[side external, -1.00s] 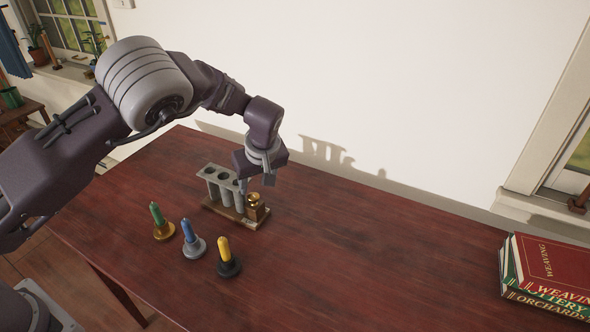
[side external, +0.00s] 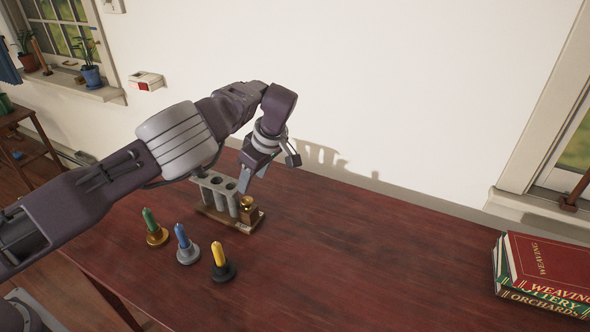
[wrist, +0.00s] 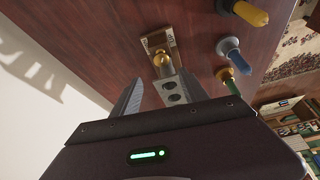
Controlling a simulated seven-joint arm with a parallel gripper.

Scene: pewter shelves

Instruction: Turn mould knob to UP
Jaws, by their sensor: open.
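The mould (side external: 225,193) is a row of grey tubes on a wooden base, at the back of the red-brown table. Its brass knob (side external: 248,204) sits at the base's right end. In the wrist view the knob (wrist: 160,58) lies just beyond the fingertips, with the grey mould top (wrist: 173,88) nearer. A small dark marking shows on the wood beside the knob; I cannot read the knob's setting. My gripper (side external: 271,174) is open and empty, tilted above the mould and apart from the knob. Its spread fingers also show in the wrist view (wrist: 161,78).
Green (side external: 149,220), blue (side external: 181,236) and yellow (side external: 218,254) candles stand in holders in front of the mould. Books (side external: 545,275) are stacked at the far right. The wall (side external: 400,90) rises behind the table. The table's right middle is clear.

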